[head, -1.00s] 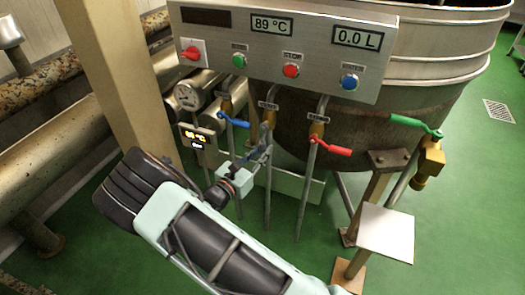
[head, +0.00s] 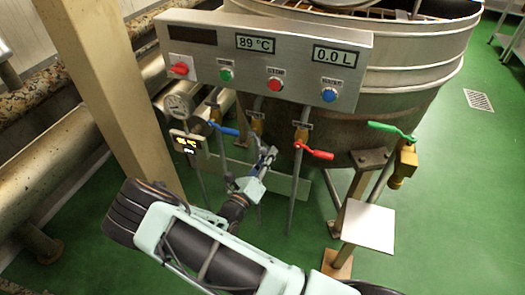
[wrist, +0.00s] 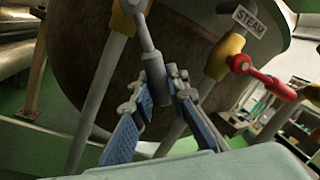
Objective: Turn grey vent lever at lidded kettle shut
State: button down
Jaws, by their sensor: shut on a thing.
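The grey vent lever (wrist: 146,36) hangs down from its brass-yellow valve in the wrist view, its lower end between my fingertips. My gripper (wrist: 158,88) is shut on that lower end, with a blue-padded finger on each side. In the head view my gripper (head: 266,157) is just below and right of the middle brass valve (head: 257,122), between the blue and red levers. The lever is small there and mostly hidden by my fingers. The kettle (head: 415,60) stands behind the control panel; its top is cut off by the picture edge.
A blue lever (head: 224,129) is left of my gripper. A red lever (head: 317,153) is close on its right; it also shows in the wrist view (wrist: 266,76). A green lever (head: 391,130) is farther right. The control panel (head: 210,55) overhangs the valves. Thin pipes run down nearby.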

jog(key=n, duration=0.1)
jog(key=d+r+n+p, duration=0.1)
jog(key=r+n+p, duration=0.1)
jog(key=shift+s+d+y, duration=0.25)
jog(key=shift+s+y, duration=0.05)
jog(key=shift+s+d+r+n+t+y+p, duration=0.1)
jog(key=shift+d+r+n+t+y+p, duration=0.15)
jog(key=shift+r+n+p, duration=0.85)
jog(key=shift+s+d+r+n+t+y+p, duration=0.1)
jog(key=shift+d+r+n+t+y+p, duration=0.4)
jog(key=shift+n, duration=1.15)
jog(key=shift+s+a+r+n+t+y+p, duration=0.1)
jog(key=shift+r+n+p, duration=0.5)
jog(key=shift+n+p, duration=0.6)
jog(key=shift+n, duration=0.25)
jog(key=c, duration=1.9)
grip_release()
jog(key=shift+w, duration=0.1)
jog(key=v, duration=1.2)
jog(key=shift+r, duration=0.1)
